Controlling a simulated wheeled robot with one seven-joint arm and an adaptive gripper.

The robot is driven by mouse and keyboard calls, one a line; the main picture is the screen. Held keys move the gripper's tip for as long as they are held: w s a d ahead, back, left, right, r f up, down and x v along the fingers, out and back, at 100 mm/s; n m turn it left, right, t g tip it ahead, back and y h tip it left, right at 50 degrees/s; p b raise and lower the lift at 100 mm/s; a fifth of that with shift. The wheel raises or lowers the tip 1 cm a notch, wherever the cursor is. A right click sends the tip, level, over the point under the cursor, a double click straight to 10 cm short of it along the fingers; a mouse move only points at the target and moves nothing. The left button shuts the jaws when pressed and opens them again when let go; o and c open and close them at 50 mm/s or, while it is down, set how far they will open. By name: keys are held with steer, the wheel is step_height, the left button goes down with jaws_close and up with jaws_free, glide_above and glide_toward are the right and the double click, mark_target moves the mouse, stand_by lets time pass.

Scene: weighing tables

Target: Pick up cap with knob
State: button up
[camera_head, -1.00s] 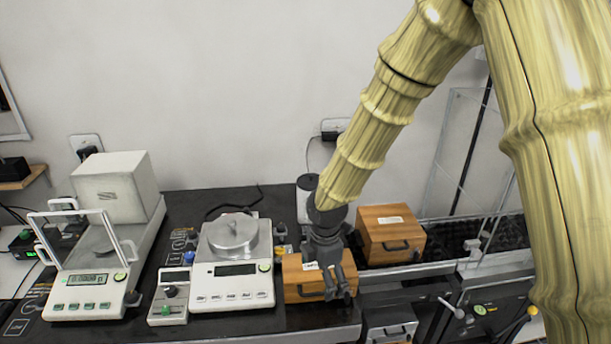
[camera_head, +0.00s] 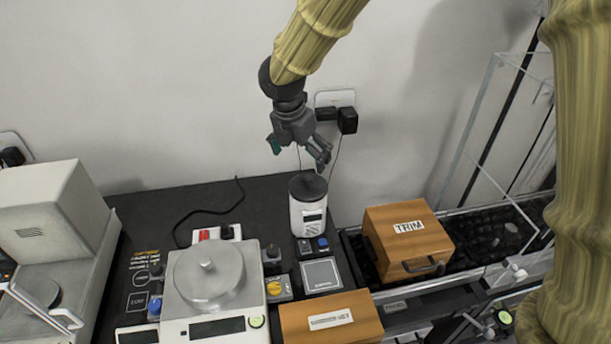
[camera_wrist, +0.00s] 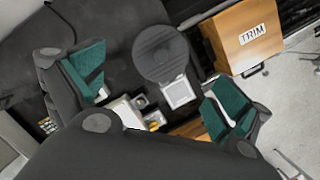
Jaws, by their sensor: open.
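A wooden box (camera_head: 330,318) stands right of the balance, and another marked TRIM (camera_head: 408,243) stands farther right. A larger white instrument (camera_head: 50,230) is at the left. Small switches and a grey square pad (camera_head: 321,274) lie between. The dark bench behind the balance is mostly clear.

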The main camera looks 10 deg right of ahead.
mark_target(308, 179)
steer(key=x, duration=0.4)
steer(key=shift+f+p, duration=0.35)
steer(key=shift+s+d+f+p, duration=0.15)
steer(key=shift+d+f+p, duration=0.05)
steer(key=shift+f+p, duration=0.2)
steer(key=shift+p+x, duration=0.5)
steer(key=shift+x, duration=1.75)
steer(key=c, duration=0.9)
steer(key=shift+s, duration=0.2)
steer(key=shift+c, duration=1.1)
